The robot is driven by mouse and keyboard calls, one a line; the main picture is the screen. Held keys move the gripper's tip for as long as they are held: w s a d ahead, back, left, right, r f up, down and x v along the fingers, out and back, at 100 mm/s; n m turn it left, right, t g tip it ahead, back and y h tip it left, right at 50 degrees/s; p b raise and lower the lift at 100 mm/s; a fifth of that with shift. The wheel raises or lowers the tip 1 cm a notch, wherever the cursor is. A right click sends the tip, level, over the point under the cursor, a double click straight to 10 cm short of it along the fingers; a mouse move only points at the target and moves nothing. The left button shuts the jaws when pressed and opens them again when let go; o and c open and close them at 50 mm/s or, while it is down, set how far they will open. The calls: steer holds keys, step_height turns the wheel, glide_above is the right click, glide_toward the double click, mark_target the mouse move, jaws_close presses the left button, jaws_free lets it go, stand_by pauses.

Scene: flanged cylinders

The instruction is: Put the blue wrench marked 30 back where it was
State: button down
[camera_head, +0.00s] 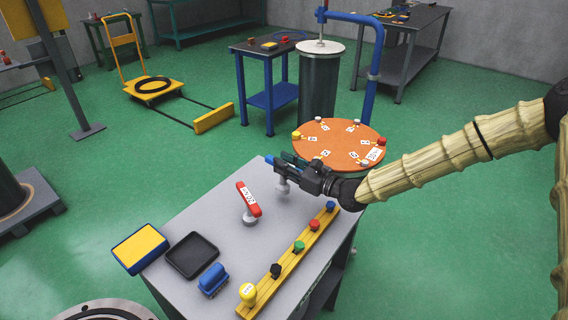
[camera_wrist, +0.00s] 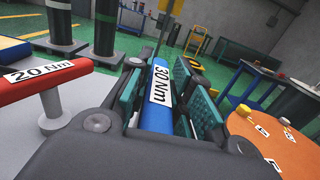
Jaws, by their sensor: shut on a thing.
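The blue wrench marked 30 Nm (camera_wrist: 160,95) lies between the green-padded fingers of my gripper (camera_wrist: 165,100) in the wrist view. In the head view my gripper (camera_head: 296,172) is over the far part of the grey table, shut on the wrench, and the wrench's blue end (camera_head: 270,159) shows at its tip. A pale stand (camera_head: 282,187) shows just under my gripper. I cannot tell whether the wrench touches it. A red wrench marked 20 Nm (camera_wrist: 42,80) rests on its own white stand to the left; it also shows in the head view (camera_head: 248,198).
The grey table (camera_head: 205,215) also holds a yellow rail (camera_head: 290,262) with coloured knobs, a black tray (camera_head: 192,255), a blue block (camera_head: 213,280) and a yellow-topped blue box (camera_head: 140,248). A round orange table (camera_head: 340,140) with tagged pieces stands just beyond.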

steer(key=w+f, duration=0.1)
steer(key=w, duration=0.1)
steer(key=w+f+p, duration=0.1)
steer(key=w+f, duration=0.1)
steer(key=shift+w+a+f, duration=0.15)
steer(key=shift+w+f, duration=0.05)
stand_by(0.3)
steer(key=shift+f, duration=0.1)
steer(key=c, duration=1.3)
jaws_free()
steer(key=shift+f, duration=0.1)
steer(key=b+v, duration=0.2)
steer(key=v, duration=1)
steer(key=shift+w+f, duration=0.1)
steer(key=shift+w, duration=0.05)
